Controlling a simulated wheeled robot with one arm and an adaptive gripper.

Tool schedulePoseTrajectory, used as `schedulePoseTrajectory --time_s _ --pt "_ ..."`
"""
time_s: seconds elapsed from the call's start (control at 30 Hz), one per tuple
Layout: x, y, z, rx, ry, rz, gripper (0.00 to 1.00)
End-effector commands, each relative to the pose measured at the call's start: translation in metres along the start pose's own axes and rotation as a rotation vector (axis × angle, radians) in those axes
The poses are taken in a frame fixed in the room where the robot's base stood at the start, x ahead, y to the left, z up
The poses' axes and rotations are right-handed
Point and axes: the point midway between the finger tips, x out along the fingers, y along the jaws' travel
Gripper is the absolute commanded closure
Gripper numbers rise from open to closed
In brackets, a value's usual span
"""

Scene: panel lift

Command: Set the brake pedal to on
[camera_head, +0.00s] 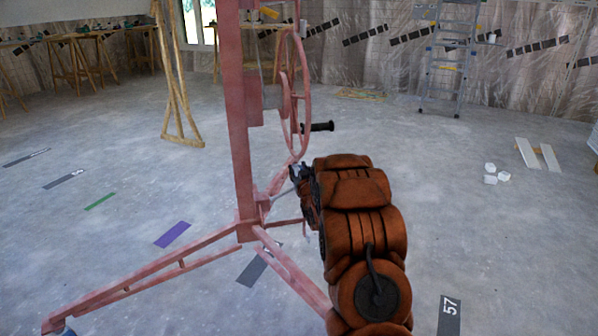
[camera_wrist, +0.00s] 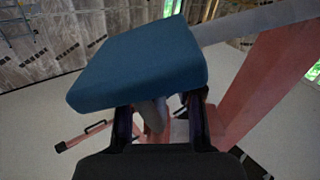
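The brake pedal (camera_wrist: 140,65) shows in the wrist view as a large blue pad on a grey bar (camera_wrist: 260,18) that runs to the upper right. My gripper (camera_wrist: 160,112) has its two dark fingers apart at the pad's lower edge. The pad hides the fingertips, so I cannot tell whether they touch it. In the head view my gripper (camera_head: 303,185) is low beside the pink panel lift (camera_head: 240,120), right of its post. I cannot make out the blue pad there. The pedal's on or off position is not clear.
The lift's handwheel (camera_head: 306,95) with a black handle (camera_head: 318,126) is above my gripper. The lift's splayed legs (camera_head: 150,270) cross the floor. A stepladder (camera_head: 450,60), white blocks (camera_head: 490,173) and a wooden frame (camera_head: 175,90) stand farther off. The floor to the right is mostly clear.

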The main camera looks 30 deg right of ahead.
Motion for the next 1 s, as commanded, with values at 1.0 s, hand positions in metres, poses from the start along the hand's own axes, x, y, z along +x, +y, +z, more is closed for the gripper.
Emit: schedulePoseTrajectory --time_s 1.0 --pt "0.0002 -0.0065 0.0006 0.005 -0.001 -0.011 1.0"
